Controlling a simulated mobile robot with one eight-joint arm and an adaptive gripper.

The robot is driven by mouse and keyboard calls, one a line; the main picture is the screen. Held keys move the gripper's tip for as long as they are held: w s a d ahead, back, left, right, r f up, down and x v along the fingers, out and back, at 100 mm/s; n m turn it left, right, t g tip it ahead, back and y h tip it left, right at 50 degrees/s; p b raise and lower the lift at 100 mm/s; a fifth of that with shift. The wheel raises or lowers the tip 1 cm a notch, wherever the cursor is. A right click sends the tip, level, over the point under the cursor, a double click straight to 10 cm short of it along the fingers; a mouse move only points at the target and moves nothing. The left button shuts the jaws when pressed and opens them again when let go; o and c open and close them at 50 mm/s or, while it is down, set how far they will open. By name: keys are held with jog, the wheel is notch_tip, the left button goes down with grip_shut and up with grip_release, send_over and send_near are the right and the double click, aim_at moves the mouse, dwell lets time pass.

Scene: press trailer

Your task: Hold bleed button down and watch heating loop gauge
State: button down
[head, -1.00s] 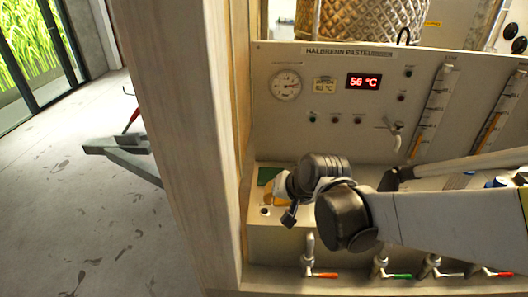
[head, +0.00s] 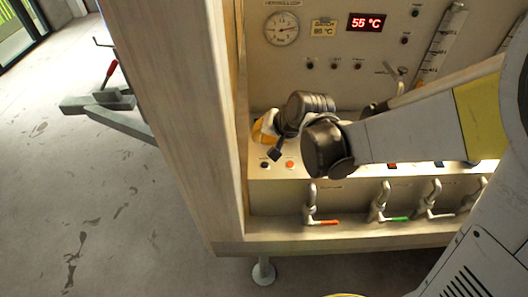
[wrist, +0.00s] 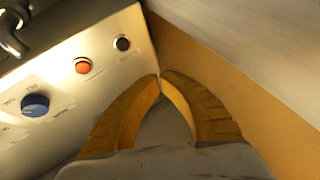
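The heating loop gauge (head: 282,28) is a round white dial on the upright panel in the head view; its small markings are not legible. On the ledge below are a black button (head: 265,163) and an orange button (head: 290,165). The wrist view also shows the orange button (wrist: 83,66) and the black button (wrist: 123,44). I cannot read which is the bleed button. My gripper (wrist: 159,76) has yellow fingers whose tips meet, with nothing between them. In the head view it is behind the buttons, near the wooden post, apart from both.
A red display (head: 366,22) reads 55 °C. A blue knob (wrist: 35,105) is on the ledge. Several taps, one with an orange handle (head: 322,222), line the front below. A wooden post (head: 185,110) stands left. The floor farther left is mostly clear, with a grey metal hitch (head: 100,103).

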jog(key=b, duration=0.6)
send_near(258, 160)
jog(key=x, duration=0.5)
jog(key=shift+w+a+r, duration=0.1)
jog(key=shift+w+a, duration=0.15)
dwell(0.5)
jog(key=shift+f+b, duration=0.4)
jog(key=shift+b, duration=0.05)
jog(key=shift+f+b, duration=0.35)
dwell(5.1)
